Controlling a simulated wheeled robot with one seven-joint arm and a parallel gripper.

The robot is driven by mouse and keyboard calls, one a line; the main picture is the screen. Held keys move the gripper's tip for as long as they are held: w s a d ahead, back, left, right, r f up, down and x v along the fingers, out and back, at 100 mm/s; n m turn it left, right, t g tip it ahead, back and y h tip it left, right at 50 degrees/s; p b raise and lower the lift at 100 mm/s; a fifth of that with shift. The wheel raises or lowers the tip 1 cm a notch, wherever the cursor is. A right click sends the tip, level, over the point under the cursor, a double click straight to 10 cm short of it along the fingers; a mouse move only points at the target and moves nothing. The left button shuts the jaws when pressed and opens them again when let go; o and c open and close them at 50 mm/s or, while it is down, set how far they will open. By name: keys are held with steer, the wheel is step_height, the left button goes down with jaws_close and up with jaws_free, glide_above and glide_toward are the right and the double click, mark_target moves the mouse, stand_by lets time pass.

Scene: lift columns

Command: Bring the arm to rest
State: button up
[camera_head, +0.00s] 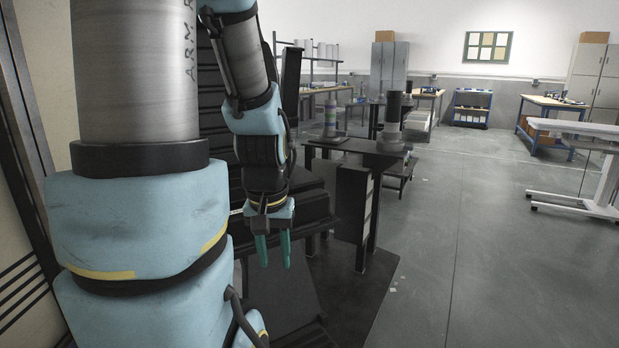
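My gripper (273,250) hangs down at the end of my arm, left of the picture's middle. Its two teal fingers are apart, with a gap between them, and nothing shows in the gap. My arm is folded in front of my body: a large light-blue and grey link fills the left side, and the forearm comes down to the wrist. The fingers are in the air in front of dark equipment. I cannot tell how far they are from it.
A black table (378,150) with column-shaped parts (392,112) stands behind the gripper. A white wheeled table (572,127) is at the right, workbenches (550,101) and a blue shelf cart (471,107) at the back. The grey floor (465,230) between is clear.

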step_height(320, 180, up, 6)
steer(key=p, duration=0.3)
steer(key=shift+p, duration=0.4)
steer(key=shift+o, duration=0.2)
steer(key=shift+f, duration=0.1)
